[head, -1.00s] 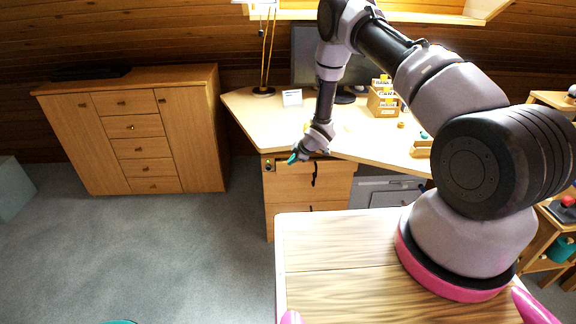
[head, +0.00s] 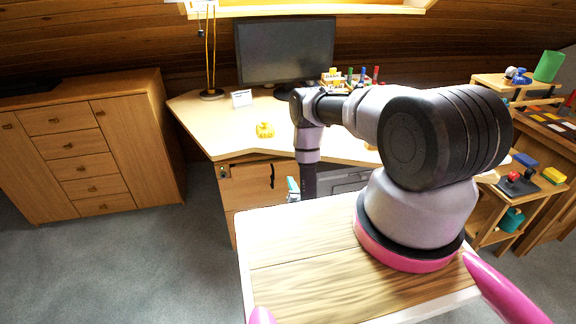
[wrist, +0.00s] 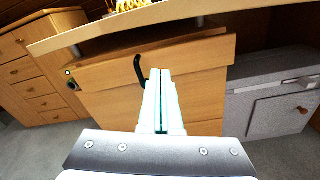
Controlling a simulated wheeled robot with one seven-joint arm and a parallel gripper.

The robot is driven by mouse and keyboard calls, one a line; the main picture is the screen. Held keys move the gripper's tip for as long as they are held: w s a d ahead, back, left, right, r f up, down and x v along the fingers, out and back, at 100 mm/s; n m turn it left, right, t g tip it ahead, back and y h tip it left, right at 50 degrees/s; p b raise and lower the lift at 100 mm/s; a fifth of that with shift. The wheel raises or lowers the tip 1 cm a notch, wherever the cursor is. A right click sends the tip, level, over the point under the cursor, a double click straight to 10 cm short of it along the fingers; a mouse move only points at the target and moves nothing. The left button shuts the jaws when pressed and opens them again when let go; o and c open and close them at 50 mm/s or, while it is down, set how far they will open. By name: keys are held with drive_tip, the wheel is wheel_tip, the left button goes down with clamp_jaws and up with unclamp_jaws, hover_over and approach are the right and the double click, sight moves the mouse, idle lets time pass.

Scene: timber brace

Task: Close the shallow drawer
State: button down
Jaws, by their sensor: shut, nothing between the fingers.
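The shallow drawer is the wooden top front of the desk pedestal, seen in the head view (head: 245,190) and in the wrist view (wrist: 200,82). It has a dark curved handle (wrist: 139,70). A dark gap shows between the drawer's top edge and the desktop; how far the drawer stands out is hard to tell. My gripper (wrist: 160,73) is shut and empty, its pale teal fingers pointing at the drawer front just right of the handle. Contact cannot be judged. In the head view, my gripper (head: 293,188) is mostly hidden behind my arm and the board in front.
The desktop (head: 215,125) overhangs the drawer and carries a monitor (head: 285,50), a lamp, a white card and a yellow object (head: 265,130). A grey cabinet (wrist: 275,100) stands right of the pedestal. A wooden cabinet (head: 85,150) stands left, with open floor between.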

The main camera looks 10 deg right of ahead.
sight(286, 162)
drive_tip(key=w+n, duration=0.1)
drive_tip(key=w, duration=0.3)
drive_tip(key=w+d+n, duration=0.1)
drive_tip(key=w, duration=0.2)
drive_tip(key=w+f+n, duration=0.1)
drive_tip(key=w, duration=0.3)
drive_tip(key=shift+w+d+h, duration=0.15)
drive_tip(key=shift+w+h, duration=0.15)
drive_tip(key=shift+w, duration=0.1)
